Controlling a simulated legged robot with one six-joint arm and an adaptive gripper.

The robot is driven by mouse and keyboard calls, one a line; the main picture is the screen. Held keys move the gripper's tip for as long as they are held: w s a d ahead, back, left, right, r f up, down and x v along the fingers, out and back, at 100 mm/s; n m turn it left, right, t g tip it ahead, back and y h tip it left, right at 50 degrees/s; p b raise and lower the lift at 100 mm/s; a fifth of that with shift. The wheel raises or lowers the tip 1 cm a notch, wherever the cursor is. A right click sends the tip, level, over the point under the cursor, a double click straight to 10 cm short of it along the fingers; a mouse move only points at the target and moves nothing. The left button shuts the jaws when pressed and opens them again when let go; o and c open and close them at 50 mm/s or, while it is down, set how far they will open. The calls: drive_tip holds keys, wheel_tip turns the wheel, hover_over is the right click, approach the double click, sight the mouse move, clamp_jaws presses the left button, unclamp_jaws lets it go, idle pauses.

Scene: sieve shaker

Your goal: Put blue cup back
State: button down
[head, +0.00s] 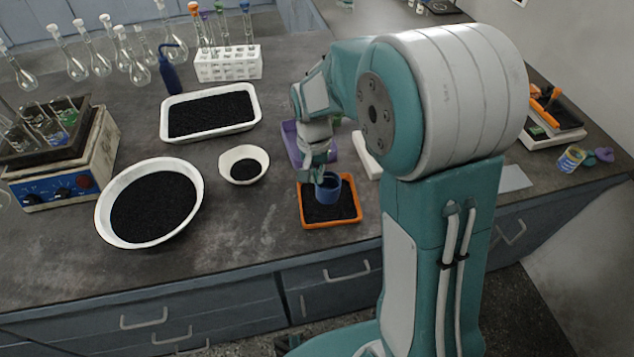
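The blue cup (328,190) is upright over the orange tray (331,223), which holds black granules. I cannot tell whether the cup rests on the granules or hangs just above them. My gripper (318,172) is at the cup's rim, reaching down from the upper left side of it. The fingers are small and partly hidden against the cup, so their grip on it is not clear.
A white bowl (244,178), a large white basin (108,225) and a white tray (165,134) of black granules stand to the left. A purple tray (290,142) lies behind my gripper. Flasks (76,68) and a tube rack (228,66) stand at the back.

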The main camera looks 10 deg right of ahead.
sight(328, 188)
drive_tip(key=f, duration=0.2)
drive_tip(key=w+f, duration=0.2)
drive_tip(key=f, duration=0.1)
drive_tip(key=shift+w+a+f, duration=0.15)
drive_tip(key=shift+w+f, duration=0.1)
drive_tip(key=shift+f, duration=0.4)
drive_tip(key=shift+d, duration=0.5)
drive_tip(key=c, duration=0.8)
unclamp_jaws()
drive_tip(key=shift+a, duration=0.35)
